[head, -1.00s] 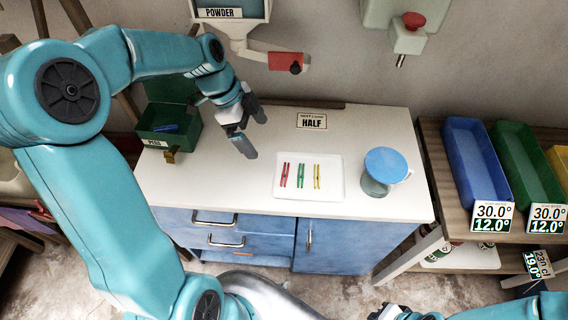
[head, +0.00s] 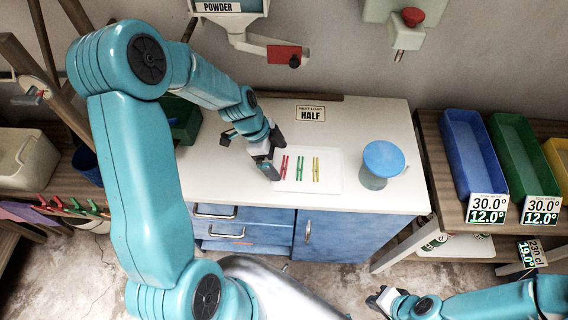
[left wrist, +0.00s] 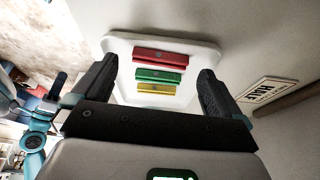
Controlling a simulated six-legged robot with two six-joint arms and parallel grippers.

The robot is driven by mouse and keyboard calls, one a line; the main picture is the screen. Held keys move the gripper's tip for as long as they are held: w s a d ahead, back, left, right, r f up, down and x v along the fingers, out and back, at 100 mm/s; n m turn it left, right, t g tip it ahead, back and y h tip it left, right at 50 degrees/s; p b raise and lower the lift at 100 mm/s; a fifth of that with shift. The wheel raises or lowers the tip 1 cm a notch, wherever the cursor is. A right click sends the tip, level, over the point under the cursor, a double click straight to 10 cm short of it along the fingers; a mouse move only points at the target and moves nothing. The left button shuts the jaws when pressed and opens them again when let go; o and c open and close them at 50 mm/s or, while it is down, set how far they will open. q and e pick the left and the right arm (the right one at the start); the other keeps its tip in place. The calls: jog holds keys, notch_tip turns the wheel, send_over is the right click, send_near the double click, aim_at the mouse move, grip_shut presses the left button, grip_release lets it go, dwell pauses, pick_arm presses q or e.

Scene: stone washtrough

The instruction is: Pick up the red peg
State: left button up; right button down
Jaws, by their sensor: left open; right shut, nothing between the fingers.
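The red peg (head: 283,165) lies on a white tray (head: 328,185) on the counter, left of a green peg (head: 300,168) and a yellow peg (head: 316,168). My left gripper (head: 271,164) is open above the tray's left edge, close to the red peg. In the left wrist view, the red peg (left wrist: 160,57) is the farthest of the three, in the gap between the spread fingers (left wrist: 152,92), and nothing is held. My right gripper (head: 378,300) is shut and empty, low at the bottom of the head view, away from the counter.
A jar with a blue lid (head: 384,160) stands right of the tray. A green box (head: 184,122) is at the counter's left, partly hidden by my left arm. A sign reading HALF (head: 311,113) is behind the tray. Blue (head: 462,150) and green bins stand on the right shelf.

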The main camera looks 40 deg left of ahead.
aim_at(284, 167)
pick_arm(q)
jog(key=shift+x, duration=1.2)
jog(key=shift+d+f, duration=0.1)
jog(key=shift+f, duration=0.05)
jog(key=shift+w, duration=0.1)
jog(key=c, duration=1)
jog(key=shift+o, duration=0.2)
